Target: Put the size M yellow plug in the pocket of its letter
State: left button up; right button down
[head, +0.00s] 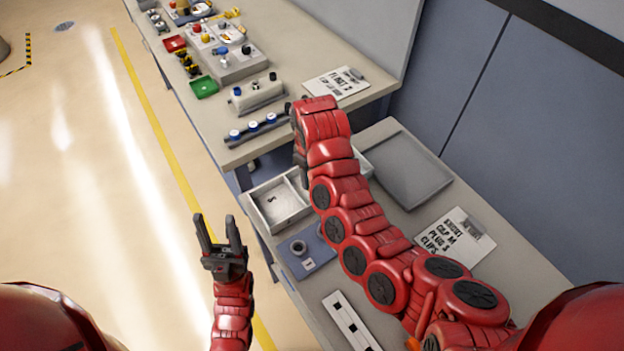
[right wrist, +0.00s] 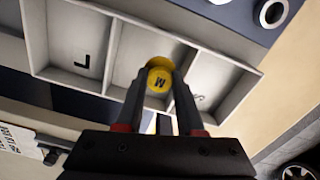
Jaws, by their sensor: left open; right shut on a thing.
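The yellow plug (right wrist: 158,78), with a dark M on its face, is in the right wrist view. My right gripper (right wrist: 158,92) is shut on it, one finger on each side. Behind it is the pale pocket tray (right wrist: 75,82) with three pockets. The left pocket (right wrist: 80,45) shows an L and the right one (right wrist: 215,85) an S; the middle pocket's letter is hidden. The plug appears in front of the middle pocket; its height is unclear. In the head view, my right arm covers part of the tray (head: 280,230). My left gripper (head: 221,240) is open and empty over the floor.
A blue block (head: 306,252) stands in front of the tray, and a flat grey tray (head: 403,170) lies behind. A lettered card (head: 455,242) and a white strip (head: 350,322) lie nearby. The far bench holds a dark rack (head: 255,131) of blue-and-white pieces.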

jog(key=shift+w+d+f, duration=0.1)
jog(key=shift+w+d, duration=0.05)
jog(key=shift+w, duration=0.45)
jog(key=shift+w+d, duration=0.1)
jog(key=shift+w, duration=0.45)
jog(key=shift+f+p, duration=0.4)
jog(key=shift+p, duration=0.15)
notch_tip(320, 180, down, 2)
jog(key=shift+f+p, duration=0.1)
jog(key=shift+p, duration=0.45)
jog(key=shift+f, duration=0.3)
jog(key=c, duration=0.5)
grip_release()
jog(key=shift+f, duration=0.1)
